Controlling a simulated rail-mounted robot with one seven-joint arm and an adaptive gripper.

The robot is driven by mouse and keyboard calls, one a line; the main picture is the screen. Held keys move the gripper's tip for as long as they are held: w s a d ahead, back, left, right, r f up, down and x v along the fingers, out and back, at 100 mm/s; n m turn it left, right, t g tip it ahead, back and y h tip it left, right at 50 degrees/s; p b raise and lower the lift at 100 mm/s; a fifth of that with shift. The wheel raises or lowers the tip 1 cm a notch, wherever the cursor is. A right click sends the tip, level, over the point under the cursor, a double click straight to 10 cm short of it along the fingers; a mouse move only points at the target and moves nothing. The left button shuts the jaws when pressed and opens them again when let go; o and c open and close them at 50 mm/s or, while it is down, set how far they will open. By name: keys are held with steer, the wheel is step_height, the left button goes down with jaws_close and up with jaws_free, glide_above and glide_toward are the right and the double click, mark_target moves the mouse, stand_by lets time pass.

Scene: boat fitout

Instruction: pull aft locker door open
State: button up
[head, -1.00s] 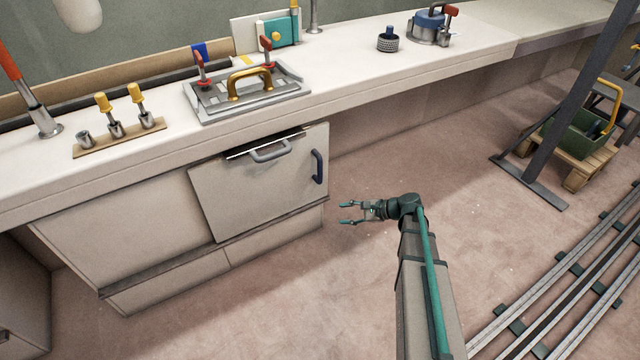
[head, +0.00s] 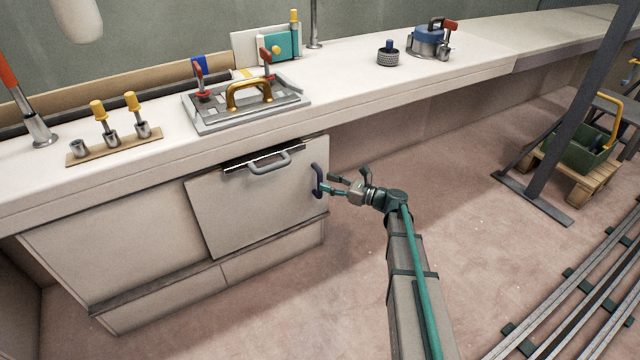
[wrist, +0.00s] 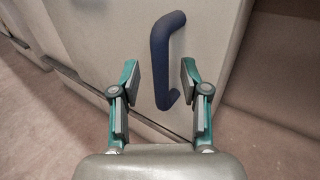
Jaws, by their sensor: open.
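The pale locker door (head: 240,205) is the right-hand front panel under the counter. A dark blue vertical handle (head: 317,180) is mounted near its right edge; the handle also shows in the wrist view (wrist: 160,60). My gripper (head: 337,184) is right beside this handle, with its fingers pointing left at it. In the wrist view my gripper (wrist: 160,72) is open, and the lower part of the handle appears between the two fingertips. Gaps show on both sides, and I cannot tell how deep the handle sits between them. A grey horizontal handle (head: 270,163) is at the door's top.
The white counter (head: 350,100) overhangs the locker front. A metal tray with a gold handle (head: 250,95) and several tools stand on it. The floor (head: 300,300) in front is clear. A dark post (head: 570,120), green crate (head: 580,150) and rails are at right.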

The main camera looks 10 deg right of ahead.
mark_target(320, 196)
steer(key=shift+b+x, duration=0.4)
steer(key=shift+x, duration=1.5)
jaws_close()
